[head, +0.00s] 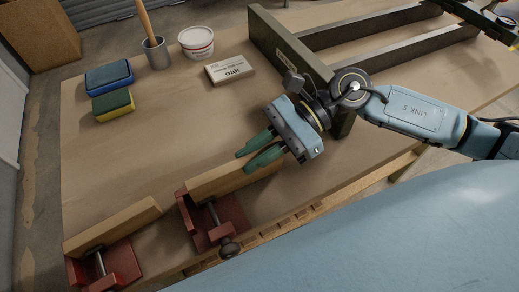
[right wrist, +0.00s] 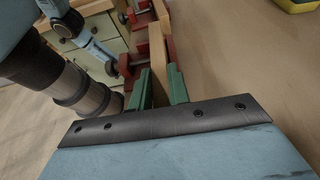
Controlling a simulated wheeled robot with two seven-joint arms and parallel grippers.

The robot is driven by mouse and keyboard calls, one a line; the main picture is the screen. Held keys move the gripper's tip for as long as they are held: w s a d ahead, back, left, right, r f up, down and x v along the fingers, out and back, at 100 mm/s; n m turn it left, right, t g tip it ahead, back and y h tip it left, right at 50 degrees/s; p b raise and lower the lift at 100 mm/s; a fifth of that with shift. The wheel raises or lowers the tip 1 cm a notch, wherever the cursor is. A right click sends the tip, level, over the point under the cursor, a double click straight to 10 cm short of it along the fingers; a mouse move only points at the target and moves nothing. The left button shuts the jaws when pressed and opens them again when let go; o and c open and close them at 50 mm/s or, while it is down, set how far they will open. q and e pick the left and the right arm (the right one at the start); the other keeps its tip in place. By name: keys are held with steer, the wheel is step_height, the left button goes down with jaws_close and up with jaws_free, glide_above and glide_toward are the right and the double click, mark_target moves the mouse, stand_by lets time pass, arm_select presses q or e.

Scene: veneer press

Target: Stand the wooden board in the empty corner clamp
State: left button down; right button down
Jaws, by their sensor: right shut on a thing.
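Two red corner clamps stand at the table's near left edge. The left clamp (head: 122,262) has a wooden board (head: 112,228) standing on edge in it. The right clamp (head: 187,214) has the left end of a second wooden board (head: 208,186) at its back jaw; whether the board touches the clamp's base is hidden. My right gripper (head: 261,155) is shut on this board's right part, one green finger on each side. In the right wrist view the board (right wrist: 158,62) runs upright between the fingers towards the red clamp (right wrist: 140,50). My left gripper is not in view.
A large press frame (head: 290,50) with long dark bars lies behind my right arm. Farther back are an oak-labelled block (head: 230,70), a white tub (head: 196,42), a metal cup (head: 157,55) with a stick, a blue pad (head: 109,76) and a sponge (head: 113,104). The left-middle table is clear.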

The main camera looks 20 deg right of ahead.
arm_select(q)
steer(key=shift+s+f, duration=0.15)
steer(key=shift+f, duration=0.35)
arm_select(e)
steer(key=shift+a+f, duration=0.3)
steer(key=shift+f, duration=0.1)
steer(key=c, duration=0.9)
jaws_free()
steer(key=shift+w+a+r+p, duration=0.1)
steer(key=shift+a+r+p, duration=0.1)
steer(key=shift+r+p, duration=0.45)
steer(key=shift+a+r+p, duration=0.15)
steer(key=shift+r+p, duration=0.1)
steer(key=shift+r, duration=0.7)
steer(key=shift+w+a+r+p, duration=0.1)
steer(key=shift+a+r+p, duration=0.1)
steer(key=shift+r+p, duration=1.4)
steer(key=shift+r, duration=1.05)
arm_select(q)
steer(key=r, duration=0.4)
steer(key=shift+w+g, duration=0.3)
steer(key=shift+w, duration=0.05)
arm_select(e)
steer(key=shift+r, duration=0.1)
